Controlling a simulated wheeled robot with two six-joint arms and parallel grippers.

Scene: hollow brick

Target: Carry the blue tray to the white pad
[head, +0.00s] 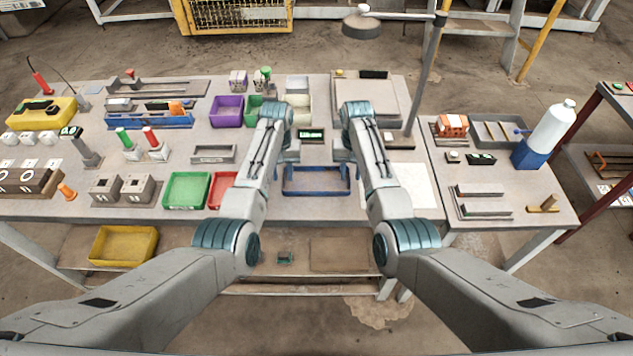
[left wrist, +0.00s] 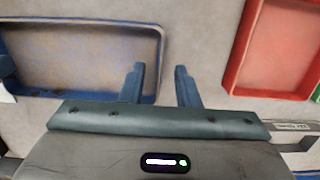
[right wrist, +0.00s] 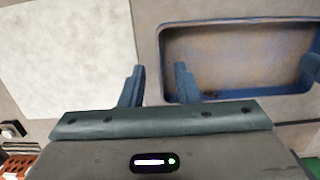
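The blue tray (head: 316,181) lies flat and empty on the table between my two grippers. The white pad (head: 409,184) lies flat just right of it, bare where visible; my right arm hides part of its left side. My left gripper (head: 287,160) is open at the tray's left end; in the left wrist view its fingers (left wrist: 160,72) stand on either side of the tray's (left wrist: 80,60) short wall. My right gripper (head: 344,160) is open at the right end, its fingers (right wrist: 161,70) likewise either side of that wall. Neither visibly presses on it.
A red tray (head: 222,187) and a green tray (head: 186,190) lie left of the blue tray. A small device with a green display (head: 311,135) sits behind it. A lamp post (head: 424,75) rises behind the pad. A side table (head: 500,215) adjoins on the right.

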